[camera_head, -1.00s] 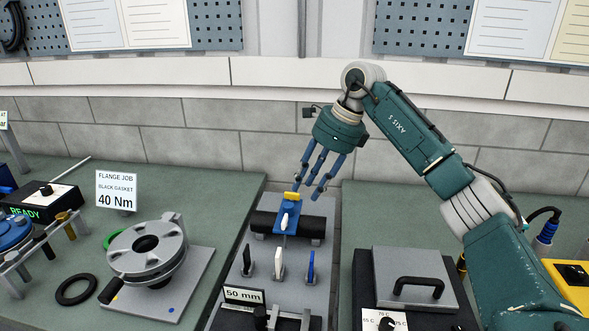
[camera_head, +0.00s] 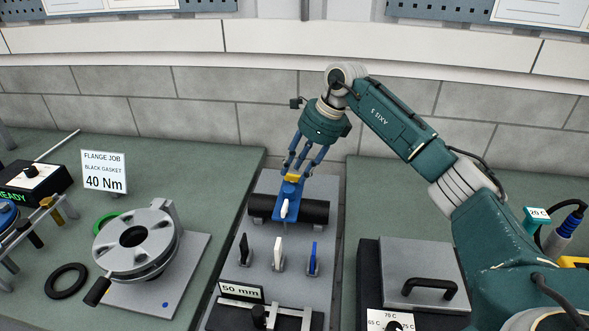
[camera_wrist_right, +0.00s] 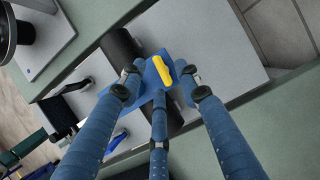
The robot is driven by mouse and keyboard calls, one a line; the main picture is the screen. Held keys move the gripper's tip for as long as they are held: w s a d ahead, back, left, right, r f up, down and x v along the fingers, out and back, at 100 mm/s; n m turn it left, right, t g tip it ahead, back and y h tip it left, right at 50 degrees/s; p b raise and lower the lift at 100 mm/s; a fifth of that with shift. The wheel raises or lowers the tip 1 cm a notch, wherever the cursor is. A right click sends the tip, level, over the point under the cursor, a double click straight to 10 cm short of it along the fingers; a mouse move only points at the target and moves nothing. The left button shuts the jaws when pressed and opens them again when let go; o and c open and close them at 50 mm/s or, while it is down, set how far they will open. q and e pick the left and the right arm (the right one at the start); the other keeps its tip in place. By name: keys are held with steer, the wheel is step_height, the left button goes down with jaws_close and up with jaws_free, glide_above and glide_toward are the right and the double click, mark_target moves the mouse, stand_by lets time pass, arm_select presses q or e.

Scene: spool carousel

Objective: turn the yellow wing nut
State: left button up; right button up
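The yellow wing nut (camera_head: 292,178) sits at the far end of a blue tool (camera_head: 280,212) with a white lever, which rests across a black cylinder (camera_head: 315,212). The nut also shows in the right wrist view (camera_wrist_right: 176,65), lying at a slant over the blue body. My right gripper (camera_head: 298,168) is just above and behind the nut, its three blue fingers pointing down. My left gripper is not in view.
Black, white and blue upright levers (camera_head: 278,254) and a "50 mm" sign (camera_head: 242,291) stand in front of the black cylinder. A round metal flange (camera_head: 133,250) is on the left bench, a lidded block (camera_head: 418,262) on the right one.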

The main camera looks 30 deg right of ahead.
steer(key=shift+x, duration=0.9)
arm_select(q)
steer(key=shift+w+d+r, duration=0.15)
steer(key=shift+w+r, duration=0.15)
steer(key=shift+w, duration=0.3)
arm_select(e)
steer(key=shift+c, duration=0.2)
jaws_close()
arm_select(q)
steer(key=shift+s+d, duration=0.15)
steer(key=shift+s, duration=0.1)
